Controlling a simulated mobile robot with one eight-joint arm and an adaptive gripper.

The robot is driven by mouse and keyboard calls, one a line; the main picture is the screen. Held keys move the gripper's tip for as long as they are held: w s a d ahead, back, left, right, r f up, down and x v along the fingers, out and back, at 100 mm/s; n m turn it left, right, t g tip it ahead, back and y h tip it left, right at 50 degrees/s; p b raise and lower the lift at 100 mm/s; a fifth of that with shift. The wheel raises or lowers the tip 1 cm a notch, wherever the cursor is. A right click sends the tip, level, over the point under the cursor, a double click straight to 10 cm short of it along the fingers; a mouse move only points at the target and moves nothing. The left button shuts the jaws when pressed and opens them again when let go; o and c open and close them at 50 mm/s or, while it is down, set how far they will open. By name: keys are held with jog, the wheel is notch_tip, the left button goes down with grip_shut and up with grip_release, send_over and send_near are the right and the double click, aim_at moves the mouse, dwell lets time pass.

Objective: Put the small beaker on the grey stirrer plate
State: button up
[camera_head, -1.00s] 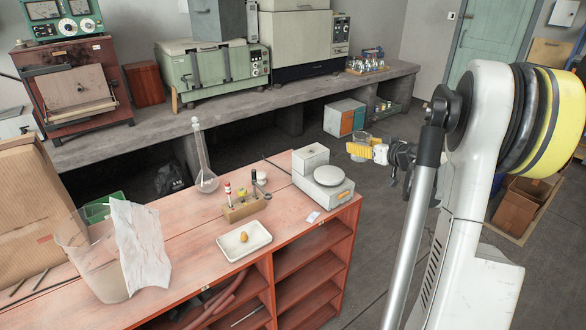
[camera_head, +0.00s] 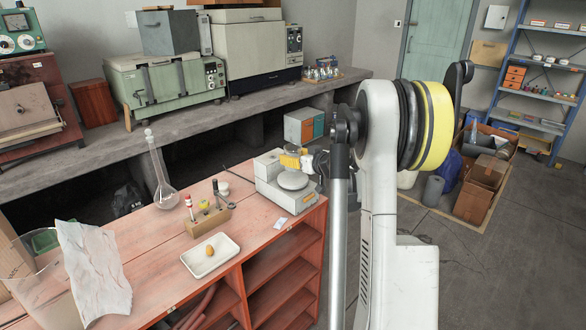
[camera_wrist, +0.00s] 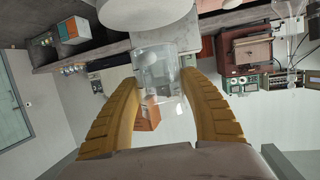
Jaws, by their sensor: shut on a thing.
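The small clear glass beaker (camera_wrist: 158,70) is between the yellow fingertips of my gripper (camera_wrist: 160,88) in the wrist view. The gripper is shut on it. In the head view my gripper (camera_head: 290,160) is at the back of the grey stirrer plate (camera_head: 286,198), above its round pale disc (camera_head: 293,180). The beaker is hard to make out there. In the wrist view the pale disc (camera_wrist: 145,12) shows at the top edge, close to the beaker. I cannot tell the exact gap between beaker and disc.
A pale box (camera_head: 270,163) adjoins the stirrer.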

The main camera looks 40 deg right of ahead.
jog(key=shift+f+b, duration=0.6)
jog(key=shift+f, duration=1.05)
jog(key=shift+f, duration=0.1)
jog(key=shift+f, duration=0.15)
jog(key=o, duration=1.2)
jog(key=shift+o, duration=0.2)
